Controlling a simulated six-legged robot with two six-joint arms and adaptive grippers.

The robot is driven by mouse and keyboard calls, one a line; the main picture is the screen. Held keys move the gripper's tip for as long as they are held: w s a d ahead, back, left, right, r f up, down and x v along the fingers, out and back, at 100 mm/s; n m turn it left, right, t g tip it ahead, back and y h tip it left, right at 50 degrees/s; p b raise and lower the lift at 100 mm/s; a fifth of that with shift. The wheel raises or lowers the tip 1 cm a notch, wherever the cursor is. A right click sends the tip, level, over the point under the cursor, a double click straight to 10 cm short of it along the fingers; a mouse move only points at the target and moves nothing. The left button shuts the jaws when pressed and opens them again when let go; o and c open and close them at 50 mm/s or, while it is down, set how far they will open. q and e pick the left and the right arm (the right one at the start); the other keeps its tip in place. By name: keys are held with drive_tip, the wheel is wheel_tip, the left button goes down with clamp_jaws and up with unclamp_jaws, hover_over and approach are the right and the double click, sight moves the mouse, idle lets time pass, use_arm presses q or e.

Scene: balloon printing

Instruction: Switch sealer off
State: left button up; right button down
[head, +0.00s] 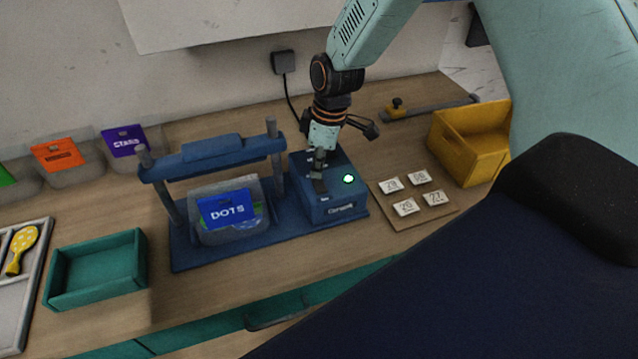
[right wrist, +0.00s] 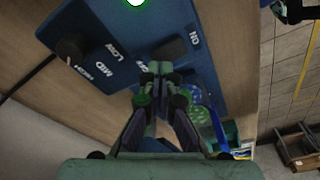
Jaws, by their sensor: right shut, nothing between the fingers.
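The blue sealer (head: 345,207) stands on the workbench, with a control box at its right end. A green indicator lamp (head: 348,179) glows on the box top; it also shows at the top of the right wrist view (right wrist: 137,2). My right gripper (head: 319,190) is shut and empty, fingertips down over the left part of the box top. A dark knob (right wrist: 70,48) sits by "HIGH", "MID" and "LOW".
A "DOTS" bag (head: 228,209) stands in the sealer under its raised bar (head: 212,158). Number tiles lie on a board (head: 433,212) to the right, near a yellow bin (head: 468,150). A green tray (head: 97,268) stands at the left.

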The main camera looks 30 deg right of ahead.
sight(318, 180)
drive_tip(key=shift+f, duration=0.2)
drive_tip(key=shift+f+b, duration=0.5)
drive_tip(key=shift+f, duration=0.1)
idle(0.5)
wheel_tip(318, 180, up, 7)
drive_tip(key=p, duration=0.6)
drive_tip(key=shift+r, duration=0.1)
idle(0.3)
drive_tip(key=shift+f, duration=0.25)
